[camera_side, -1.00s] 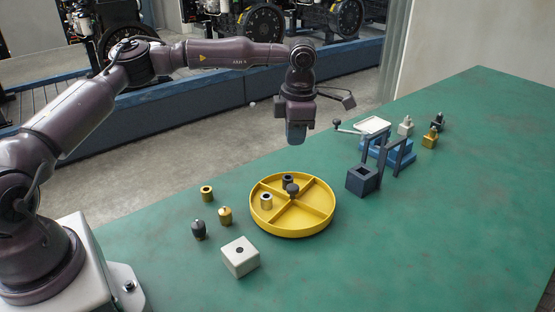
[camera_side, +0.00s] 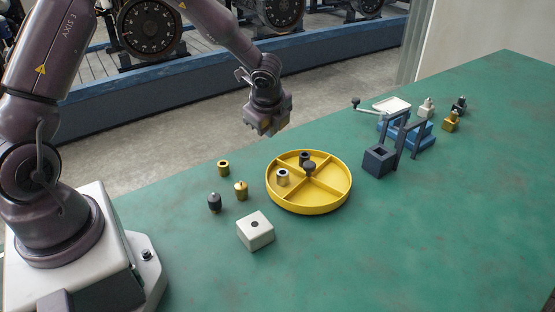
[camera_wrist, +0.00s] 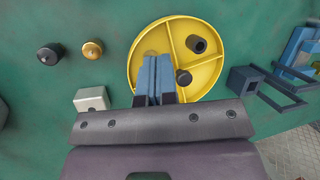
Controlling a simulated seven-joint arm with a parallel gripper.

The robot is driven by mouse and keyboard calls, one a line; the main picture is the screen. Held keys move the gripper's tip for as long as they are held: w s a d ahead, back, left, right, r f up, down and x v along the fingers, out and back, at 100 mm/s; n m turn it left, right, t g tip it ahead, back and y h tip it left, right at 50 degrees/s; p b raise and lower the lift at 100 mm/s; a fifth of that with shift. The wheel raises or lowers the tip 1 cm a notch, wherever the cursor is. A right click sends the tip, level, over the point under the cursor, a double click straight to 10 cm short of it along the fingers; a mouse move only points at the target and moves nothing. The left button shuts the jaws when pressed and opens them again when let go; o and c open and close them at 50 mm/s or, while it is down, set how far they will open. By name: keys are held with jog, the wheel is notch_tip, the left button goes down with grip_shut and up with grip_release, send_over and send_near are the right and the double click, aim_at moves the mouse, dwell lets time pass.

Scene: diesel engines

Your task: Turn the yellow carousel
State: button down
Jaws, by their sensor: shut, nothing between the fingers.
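The yellow carousel (camera_side: 330,190) is a round, shallow tray with dividers, flat on the green table. A dark knob (camera_side: 309,167) stands at its centre.
To the right are a dark blue fixture (camera_side: 380,160) and several small parts. The front right table is clear.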

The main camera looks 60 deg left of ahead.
aim_at(277, 160)
jog(key=w+f+n+h, duration=0.1)
jog(key=f+n, duration=0.2)
jog(key=n, duration=0.3)
jog(key=f+n+t, duration=0.1)
jog(key=f+n, duration=0.3)
jog(key=n, duration=0.2)
jog(key=w+f+n+h, duration=0.1)
jog(key=f+n, duration=0.2)
jog(key=n, duration=0.3)
jog(key=shift+w+a+f+n+t+h, duration=0.2)
jog(key=shift+w+f+n+t+h, duration=0.1)
jog(key=shift+f+n, duration=0.1)
jog(key=shift+w, duration=0.1)
